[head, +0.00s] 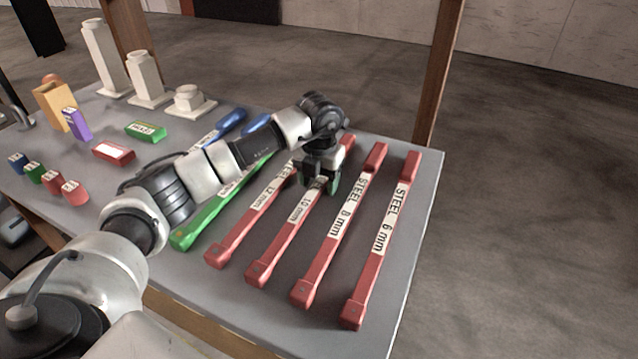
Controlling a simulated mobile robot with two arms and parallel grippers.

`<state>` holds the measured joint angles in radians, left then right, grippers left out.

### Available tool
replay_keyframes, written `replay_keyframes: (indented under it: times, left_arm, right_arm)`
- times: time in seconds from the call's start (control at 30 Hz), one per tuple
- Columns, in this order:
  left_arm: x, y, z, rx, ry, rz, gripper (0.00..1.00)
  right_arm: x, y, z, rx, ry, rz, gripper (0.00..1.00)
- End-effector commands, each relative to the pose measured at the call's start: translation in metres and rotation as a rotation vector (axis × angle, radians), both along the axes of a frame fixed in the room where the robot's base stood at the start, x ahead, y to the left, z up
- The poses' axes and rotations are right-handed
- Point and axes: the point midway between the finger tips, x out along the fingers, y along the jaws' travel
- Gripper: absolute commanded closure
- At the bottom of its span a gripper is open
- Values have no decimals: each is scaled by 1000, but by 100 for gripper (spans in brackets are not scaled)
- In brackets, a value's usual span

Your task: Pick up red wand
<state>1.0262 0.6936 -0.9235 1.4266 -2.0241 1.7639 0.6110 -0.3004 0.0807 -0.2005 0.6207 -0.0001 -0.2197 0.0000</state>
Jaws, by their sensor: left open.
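Several red wands lie side by side on the grey table, with white labels. From right to left they are the "STEEL 6 mm" wand (373,260), the "STEEL 8 mm" wand (322,259), the "10 mm" wand (278,245) and the "12 mm" wand (238,231). My left gripper (320,183) is open and points down over the upper part of the 10 mm wand, hiding part of it. I cannot tell whether the fingers are around the wand or still above it. My right gripper is not in view.
A green wand (190,228) and a blue wand (232,121) lie left of the red ones, partly behind my left arm. Small coloured blocks, a green block (146,131), a red block (113,152) and white pedestals (149,92) stand further left. A wooden post (437,75) rises behind the table.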

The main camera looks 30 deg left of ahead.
Motion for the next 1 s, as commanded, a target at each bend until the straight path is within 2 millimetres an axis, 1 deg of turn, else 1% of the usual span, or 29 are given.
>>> replay_keyframes:
  times: [0.17, 0.2, 0.27, 0.5, 0.57, 0.87, 1.0]
  left_arm:
    - [0, 0, 0, 0, -1, -1, 43]
    - [0, 0, 0, 0, -1, -1, 46]
    - [0, 0, 0, 0, -1, -1, 55]
    - [0, 0, 0, 0, -1, -1, 92]
    - [0, 0, 0, 0, -1, -1, 100]
    - [1, 0, 3, 0, -2, -1, 100]
    - [1, 0, 12, 0, -5, -1, 100]
  right_arm:
    - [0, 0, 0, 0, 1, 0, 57]
    - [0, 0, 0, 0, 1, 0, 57]
    - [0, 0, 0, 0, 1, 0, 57]
    - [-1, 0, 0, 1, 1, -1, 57]
    - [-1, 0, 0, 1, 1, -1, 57]
    - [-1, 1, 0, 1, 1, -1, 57]
    - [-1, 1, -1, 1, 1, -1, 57]
